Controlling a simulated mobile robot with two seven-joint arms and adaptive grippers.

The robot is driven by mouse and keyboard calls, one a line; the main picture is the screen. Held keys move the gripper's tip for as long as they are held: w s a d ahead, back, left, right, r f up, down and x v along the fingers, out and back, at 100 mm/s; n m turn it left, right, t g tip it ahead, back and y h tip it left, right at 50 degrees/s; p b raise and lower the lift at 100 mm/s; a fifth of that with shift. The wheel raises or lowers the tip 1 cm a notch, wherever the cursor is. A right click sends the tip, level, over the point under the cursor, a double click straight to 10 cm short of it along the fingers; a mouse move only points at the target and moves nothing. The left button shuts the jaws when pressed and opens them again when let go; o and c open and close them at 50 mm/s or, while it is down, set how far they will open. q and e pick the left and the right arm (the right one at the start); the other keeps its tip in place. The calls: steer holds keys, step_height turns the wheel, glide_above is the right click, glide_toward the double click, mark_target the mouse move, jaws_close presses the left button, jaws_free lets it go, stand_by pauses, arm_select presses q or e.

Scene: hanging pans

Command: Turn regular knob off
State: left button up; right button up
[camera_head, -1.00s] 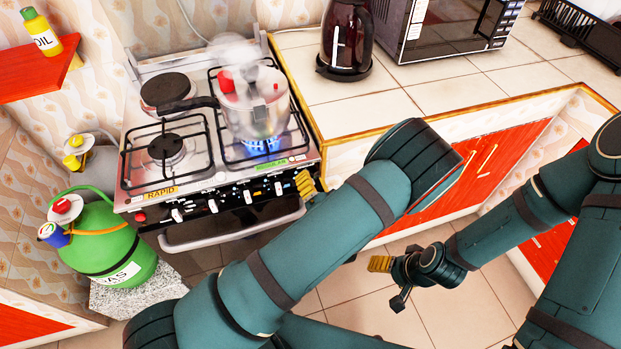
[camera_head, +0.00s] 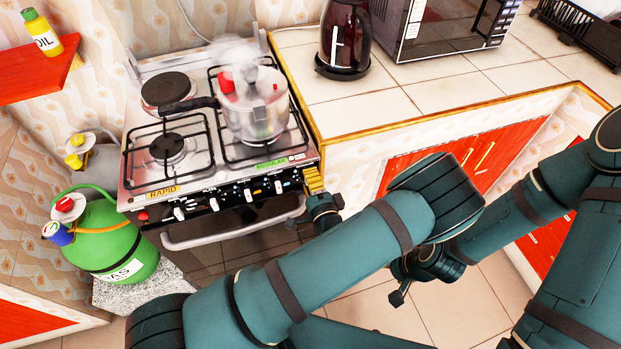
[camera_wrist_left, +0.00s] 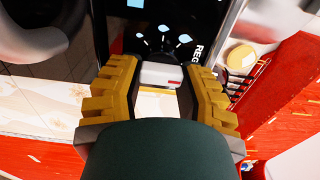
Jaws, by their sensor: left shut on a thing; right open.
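The regular knob (camera_wrist_left: 160,74) is white with a red mark, on the black panel beside the letters "REG" in the left wrist view. My left gripper (camera_wrist_left: 163,92) has its yellow fingers on both sides of it and is shut on it. In the head view my left gripper (camera_head: 314,181) is at the right end of the stove's (camera_head: 222,196) front panel and hides that knob.
Several other white knobs (camera_head: 246,194) line the panel. A green gas cylinder (camera_head: 115,243) stands left of the stove. A kettle (camera_head: 345,40) and microwave (camera_head: 440,30) are on the counter. The oven handle (camera_head: 232,231) runs below the knobs.

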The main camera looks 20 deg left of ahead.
arm_select(q)
steer(key=shift+a, duration=0.1)
stand_by(0.4)
steer(key=o, duration=1.2)
steer(key=v, duration=1.2)
